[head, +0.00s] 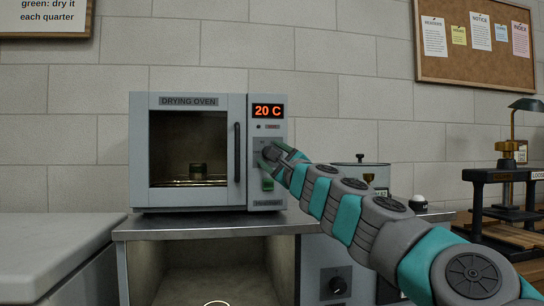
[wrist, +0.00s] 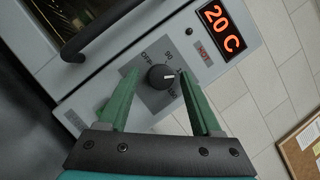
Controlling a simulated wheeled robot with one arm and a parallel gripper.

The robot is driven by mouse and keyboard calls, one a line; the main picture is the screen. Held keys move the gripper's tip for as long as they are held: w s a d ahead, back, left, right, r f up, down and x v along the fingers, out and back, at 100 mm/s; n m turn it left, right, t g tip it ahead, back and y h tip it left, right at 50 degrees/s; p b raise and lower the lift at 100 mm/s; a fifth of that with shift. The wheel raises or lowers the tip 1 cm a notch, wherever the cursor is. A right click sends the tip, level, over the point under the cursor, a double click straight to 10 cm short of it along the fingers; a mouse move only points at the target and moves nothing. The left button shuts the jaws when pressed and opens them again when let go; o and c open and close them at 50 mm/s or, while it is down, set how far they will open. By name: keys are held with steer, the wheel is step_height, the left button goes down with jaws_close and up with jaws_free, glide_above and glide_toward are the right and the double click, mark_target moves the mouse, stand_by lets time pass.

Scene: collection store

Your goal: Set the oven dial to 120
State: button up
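The dial (wrist: 161,77) is a black round knob with a white pointer line on a grey scale plate, clear in the wrist view.
The black door handle (head: 237,152) is just left of the control panel. A pale counter (head: 50,240) is at left. An open compartment is below the oven.

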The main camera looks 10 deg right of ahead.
steer(key=shift+o, duration=0.2)
steer(key=shift+s, duration=0.1)
steer(key=v, duration=0.7)
steer(key=shift+s+b, duration=0.3)
steer(key=shift+b, duration=0.05)
steer(key=shift+d+f, duration=0.1)
